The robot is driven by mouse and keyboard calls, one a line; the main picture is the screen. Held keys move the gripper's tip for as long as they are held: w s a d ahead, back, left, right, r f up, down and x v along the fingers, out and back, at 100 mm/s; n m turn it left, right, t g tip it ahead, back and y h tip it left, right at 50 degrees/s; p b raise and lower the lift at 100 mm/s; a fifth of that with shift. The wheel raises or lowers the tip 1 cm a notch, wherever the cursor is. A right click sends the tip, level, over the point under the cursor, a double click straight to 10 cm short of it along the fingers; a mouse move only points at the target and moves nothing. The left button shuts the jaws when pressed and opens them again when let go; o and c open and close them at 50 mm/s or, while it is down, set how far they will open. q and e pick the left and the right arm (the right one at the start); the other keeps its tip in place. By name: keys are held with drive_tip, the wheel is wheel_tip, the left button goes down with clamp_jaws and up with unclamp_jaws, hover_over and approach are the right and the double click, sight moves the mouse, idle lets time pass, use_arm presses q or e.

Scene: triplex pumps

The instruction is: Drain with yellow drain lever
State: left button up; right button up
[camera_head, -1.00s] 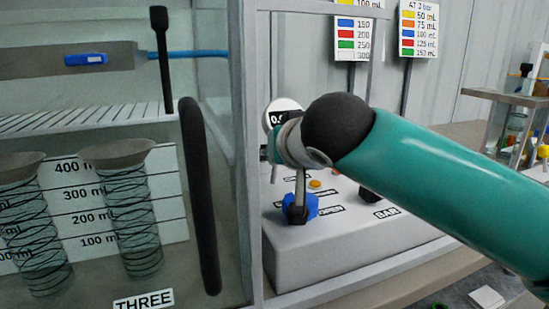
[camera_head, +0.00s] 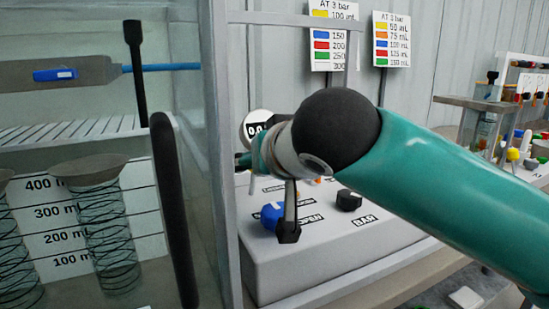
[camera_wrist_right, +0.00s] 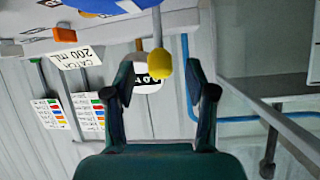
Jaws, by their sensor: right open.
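In the right wrist view, the yellow drain lever shows as a yellow knob (camera_wrist_right: 160,65) on a thin stem coming down from the top of the picture. My right gripper (camera_wrist_right: 159,77) is open, with one finger on either side of the knob in the picture. Gaps show on both sides; I cannot tell how far along the fingers the knob lies. In the head view my right arm covers this area, the yellow knob is hidden, and only a bit of the right gripper (camera_head: 244,160) shows. My left gripper is not in view.
A blue knob (camera_head: 271,216) and a black knob (camera_head: 349,200) stand on the grey pump box (camera_head: 300,265). A glass-fronted cabinet with a black door handle (camera_head: 176,220) is close on the left. Signs (camera_head: 393,40) hang behind. A cluttered bench (camera_head: 525,165) is at right.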

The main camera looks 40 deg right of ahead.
drive_tip(key=v, duration=0.6)
drive_tip(key=shift+s+a+r, duration=0.15)
drive_tip(key=shift+s, duration=0.05)
drive_tip(key=shift+s+a+r, duration=0.1)
drive_tip(key=shift+s+r, duration=0.05)
drive_tip(key=shift+s, duration=0.25)
